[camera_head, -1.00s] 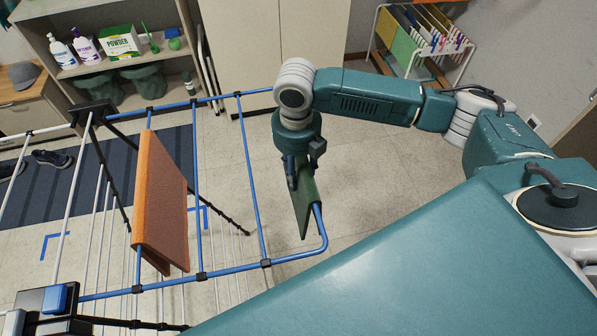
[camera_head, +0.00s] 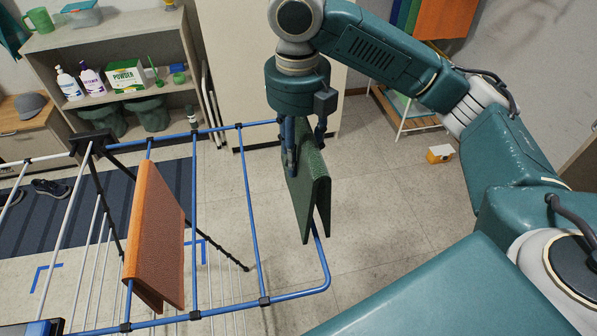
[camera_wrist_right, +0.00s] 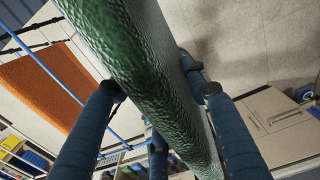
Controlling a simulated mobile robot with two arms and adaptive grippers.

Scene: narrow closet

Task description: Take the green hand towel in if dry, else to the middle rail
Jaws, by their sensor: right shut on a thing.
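The green hand towel (camera_head: 312,190) hangs folded in my right gripper (camera_head: 305,148), at the right end of the drying rack (camera_head: 250,215). The gripper is shut on the towel's folded top. The towel seems raised above the blue outer rail, whose curved end shows beside and below it; whether any part touches is unclear. In the right wrist view the towel (camera_wrist_right: 150,70) runs between the fingers, and its surface looks dark, with shiny highlights. An orange towel (camera_head: 155,245) hangs over another blue rail further left. My left gripper is not in view.
A shelf (camera_head: 110,50) with bottles, a powder box (camera_head: 126,75) and green boots stands at the back left. A second rack with hanging cloths (camera_head: 445,20) is at the back right. A small orange-and-white box (camera_head: 440,154) lies on the floor.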

